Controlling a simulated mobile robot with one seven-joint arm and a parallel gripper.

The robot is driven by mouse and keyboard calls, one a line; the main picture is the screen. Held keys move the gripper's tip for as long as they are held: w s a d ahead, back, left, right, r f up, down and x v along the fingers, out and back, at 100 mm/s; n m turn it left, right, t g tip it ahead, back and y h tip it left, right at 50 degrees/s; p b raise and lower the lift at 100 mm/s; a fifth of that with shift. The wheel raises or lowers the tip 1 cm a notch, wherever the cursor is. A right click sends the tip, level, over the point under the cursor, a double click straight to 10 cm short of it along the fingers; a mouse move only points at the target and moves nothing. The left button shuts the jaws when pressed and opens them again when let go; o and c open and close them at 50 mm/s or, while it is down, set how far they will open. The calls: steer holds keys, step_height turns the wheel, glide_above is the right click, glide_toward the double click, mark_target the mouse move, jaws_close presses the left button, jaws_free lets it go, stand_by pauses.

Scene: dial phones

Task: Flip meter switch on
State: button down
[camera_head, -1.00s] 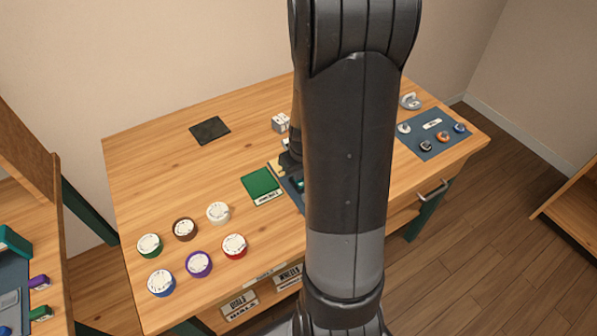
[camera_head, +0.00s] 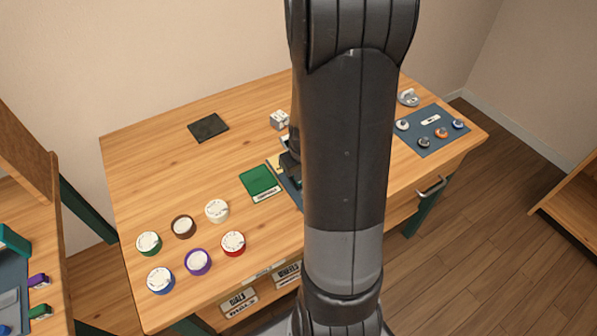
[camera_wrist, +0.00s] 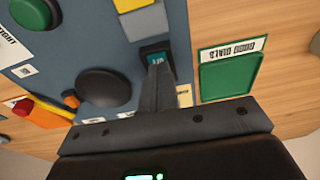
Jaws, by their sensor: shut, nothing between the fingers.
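In the wrist view a small teal rocker switch (camera_wrist: 155,58) in a dark housing sits on a blue-grey board (camera_wrist: 75,50); it looks like the meter switch. My gripper (camera_wrist: 158,72) is shut and empty, with its fingertips right at the near edge of the rocker. The fingers hide part of it, and I cannot tell whether they touch it or which way it is tipped. In the head view my gripper (camera_head: 289,164) is over the board, and my arm hides most of the board and the switch.
A large black knob (camera_wrist: 104,87) and a green button (camera_wrist: 30,12) are on the board. A green pad (camera_head: 260,181) lies left of it. Several round dials, including a red one (camera_head: 232,243), stand front left. A blue mat (camera_head: 432,132) with small parts lies right. The left back table is mostly bare.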

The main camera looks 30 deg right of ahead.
steer(key=shift+r, duration=0.1)
step_height(320, 180, up, 14)
steer(key=s, duration=0.2)
steer(key=shift+s+f, duration=0.2)
steer(key=shift+s, duration=0.1)
stand_by(0.4)
steer(key=shift+w+d+r+t, duration=0.15)
steer(key=shift+w+t, duration=0.15)
steer(key=shift+w, duration=0.4)
steer(key=w+f, duration=0.1)
steer(key=f, duration=0.8)
steer(key=w+f, duration=0.1)
steer(key=f, duration=0.4)
steer(key=shift+w, duration=0.3)
steer(key=shift+r, duration=0.1)
